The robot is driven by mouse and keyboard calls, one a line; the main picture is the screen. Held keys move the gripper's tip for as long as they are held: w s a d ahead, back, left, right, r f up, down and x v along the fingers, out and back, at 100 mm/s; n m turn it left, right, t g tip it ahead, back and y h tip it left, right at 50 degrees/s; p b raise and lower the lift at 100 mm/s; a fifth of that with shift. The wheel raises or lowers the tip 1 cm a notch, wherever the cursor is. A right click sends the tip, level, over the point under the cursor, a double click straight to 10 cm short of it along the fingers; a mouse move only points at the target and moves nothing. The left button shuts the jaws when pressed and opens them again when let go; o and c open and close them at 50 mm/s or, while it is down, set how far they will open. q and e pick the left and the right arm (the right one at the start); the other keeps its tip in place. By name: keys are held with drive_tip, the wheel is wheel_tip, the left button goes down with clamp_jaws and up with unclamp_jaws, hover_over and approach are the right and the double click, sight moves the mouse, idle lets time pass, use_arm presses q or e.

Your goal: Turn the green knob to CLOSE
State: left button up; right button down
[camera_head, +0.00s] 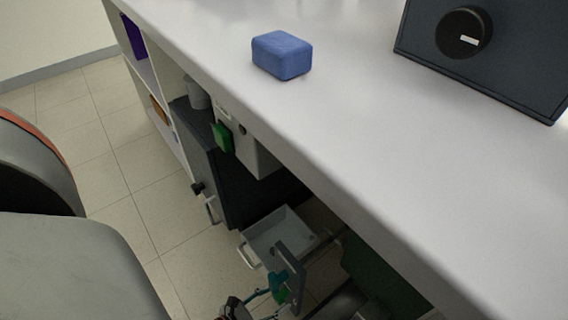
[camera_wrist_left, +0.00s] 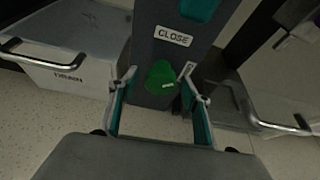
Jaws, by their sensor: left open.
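The green knob (camera_wrist_left: 160,77) sits on a dark grey upright panel (camera_wrist_left: 154,50) in the left wrist view. A white CLOSE label (camera_wrist_left: 173,36) is above it, and a second small label (camera_wrist_left: 188,70) is at its upper right, too small to read. A pale mark on the knob faces right. My left gripper (camera_wrist_left: 161,88) is open, with one finger on each side of the knob and gaps between. In the head view, my left gripper (camera_head: 262,303) is low beside the panel (camera_head: 290,268); the knob (camera_head: 281,294) is partly hidden. My right gripper is not in view.
A teal part (camera_wrist_left: 199,8) is above the label. A pale drawer box (camera_wrist_left: 70,75) with a bar handle stands left; another handle (camera_wrist_left: 280,126) is right. The head view shows an open tray (camera_head: 275,232) beneath the counter (camera_head: 400,150), which overhangs this area.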

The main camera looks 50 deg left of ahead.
use_arm(q)
drive_tip(key=shift+w+f, duration=0.1)
drive_tip(key=shift+w, duration=0.1)
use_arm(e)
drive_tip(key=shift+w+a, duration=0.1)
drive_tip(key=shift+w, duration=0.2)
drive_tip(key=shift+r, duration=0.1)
use_arm(q)
drive_tip(key=c, duration=1.1)
drive_tip(key=n+h, duration=0.2)
drive_tip(key=shift+a+n, duration=0.1)
drive_tip(key=shift+n, duration=0.3)
drive_tip(key=n+h, duration=0.2)
drive_tip(key=n, duration=0.2)
drive_tip(key=shift+w+t+h, duration=0.1)
drive_tip(key=shift+t+h, duration=0.2)
drive_tip(key=shift+t, duration=0.1)
drive_tip(key=shift+n, duration=0.4)
